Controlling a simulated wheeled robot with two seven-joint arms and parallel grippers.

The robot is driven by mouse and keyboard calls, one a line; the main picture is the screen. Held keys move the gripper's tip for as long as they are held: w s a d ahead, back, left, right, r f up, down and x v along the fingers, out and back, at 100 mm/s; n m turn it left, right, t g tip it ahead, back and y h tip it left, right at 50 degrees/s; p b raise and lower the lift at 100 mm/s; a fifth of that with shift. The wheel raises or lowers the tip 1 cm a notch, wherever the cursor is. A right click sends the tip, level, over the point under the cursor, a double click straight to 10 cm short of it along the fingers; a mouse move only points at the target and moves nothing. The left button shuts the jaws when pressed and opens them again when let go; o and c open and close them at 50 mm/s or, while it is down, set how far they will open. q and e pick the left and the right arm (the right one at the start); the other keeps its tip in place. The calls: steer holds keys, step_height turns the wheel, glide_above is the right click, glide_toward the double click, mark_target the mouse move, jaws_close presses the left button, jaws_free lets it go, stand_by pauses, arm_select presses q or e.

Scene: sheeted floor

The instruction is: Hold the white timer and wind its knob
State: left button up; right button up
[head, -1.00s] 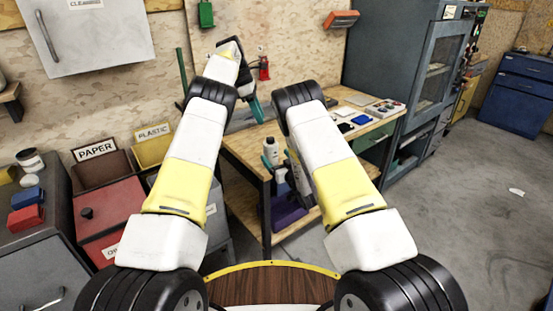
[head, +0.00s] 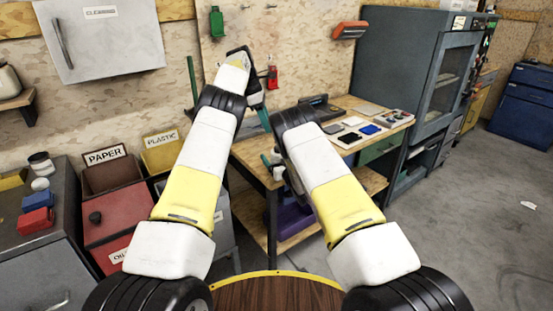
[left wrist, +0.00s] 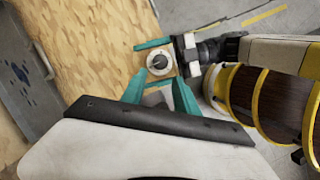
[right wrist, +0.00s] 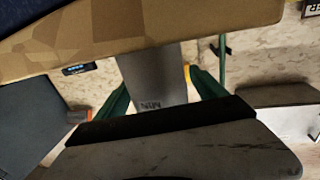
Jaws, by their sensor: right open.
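The white timer (left wrist: 160,66) with its dark round knob (left wrist: 159,61) shows in the left wrist view by the wooden table's edge. I cannot tell whether it rests on the table. My right gripper (left wrist: 156,61) is open, with one teal finger on either side of the timer. In the right wrist view the timer's shaded body (right wrist: 152,75), with dark lettering, lies between the fingers. My left gripper (left wrist: 160,88) is open and empty, its fingertips pointing towards the timer. The left gripper also shows in the head view (head: 263,112). My right arm hides the timer there.
The wooden workbench (head: 250,153) holds a tray with black and blue pieces (head: 368,129) at its right. A tall grey cabinet (head: 395,60) stands beyond it. Paper (head: 108,172) and plastic (head: 162,152) bins stand at left. Open floor lies at right.

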arm_select(q)
steer(key=shift+o, duration=0.3)
arm_select(e)
steer(key=c, duration=1.6)
arm_select(q)
steer(key=w+a+f+m+t+y, duration=0.35)
steer(key=a+f, duration=0.55)
steer(key=a, duration=0.3)
steer(key=w+a+f+m+t+y, duration=0.25)
steer(key=w+a+f+m, duration=0.2)
steer(key=a+f, duration=0.7)
steer(key=s+d+r+m+t+h, duration=0.45)
steer(key=s+d+m+h, duration=0.25)
steer(key=d+m, duration=0.3)
steer(key=s+d+r+m+t+h, duration=0.3)
steer(key=s+d+r+m+h, duration=0.2)
steer(key=s+d+m+h, duration=0.45)
steer(key=w+d+n+y, duration=0.1)
steer(key=w+d+y, duration=0.1)
steer(key=w+d, duration=0.8)
steer(key=shift+w+d+r, duration=0.15)
steer(key=shift+w+r, duration=0.1)
steer(key=shift+w, duration=0.1)
jaws_close()
